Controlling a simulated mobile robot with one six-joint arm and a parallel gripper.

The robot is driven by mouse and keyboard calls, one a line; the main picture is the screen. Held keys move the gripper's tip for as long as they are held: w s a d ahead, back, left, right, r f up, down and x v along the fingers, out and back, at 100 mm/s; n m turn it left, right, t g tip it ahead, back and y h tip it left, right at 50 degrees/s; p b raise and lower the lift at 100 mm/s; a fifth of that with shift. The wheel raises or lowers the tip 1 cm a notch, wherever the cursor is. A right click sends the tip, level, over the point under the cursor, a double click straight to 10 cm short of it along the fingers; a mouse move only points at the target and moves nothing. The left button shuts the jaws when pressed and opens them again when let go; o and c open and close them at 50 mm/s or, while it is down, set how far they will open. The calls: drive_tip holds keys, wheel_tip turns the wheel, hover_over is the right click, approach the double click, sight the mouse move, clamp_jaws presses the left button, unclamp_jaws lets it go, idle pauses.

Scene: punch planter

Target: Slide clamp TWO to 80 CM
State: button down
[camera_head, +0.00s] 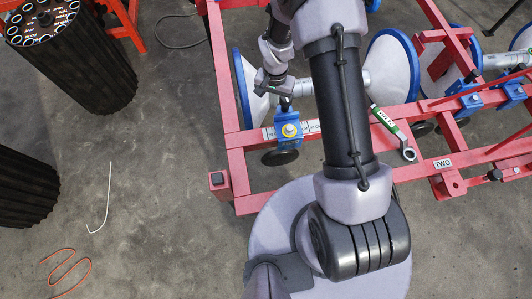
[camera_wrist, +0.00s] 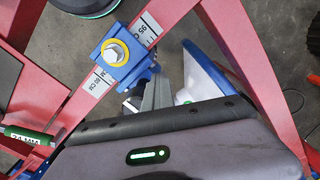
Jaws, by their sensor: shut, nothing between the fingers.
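The blue clamp (camera_head: 290,131), with a yellow ring and a silver bolt head, sits on the red front beam over a white scale strip (camera_head: 313,127). In the wrist view the clamp (camera_wrist: 115,52) lies between a mark reading 95 on one side and the 80 CM mark (camera_wrist: 98,85) on the other. A TWO label (camera_head: 442,163) is on the red frame at right. My gripper (camera_head: 285,103) is just behind the clamp. In the wrist view my gripper (camera_wrist: 155,97) is shut and empty, close beside the clamp's lower part; whether it touches is unclear.
A wrench with a green 24 MM label (camera_head: 388,124) lies on the beam right of the clamp. White discs with blue rims (camera_head: 392,65) stand behind the beam. Other blue clamps (camera_head: 471,101) are at right. Black ribbed drums (camera_head: 85,70) stand at left, with open floor between.

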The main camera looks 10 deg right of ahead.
sight(283, 100)
drive_tip(key=shift+d, duration=1.55)
drive_tip(key=shift+a, duration=0.6)
wheel_tip(283, 100, up, 8)
drive_tip(key=p, duration=0.5)
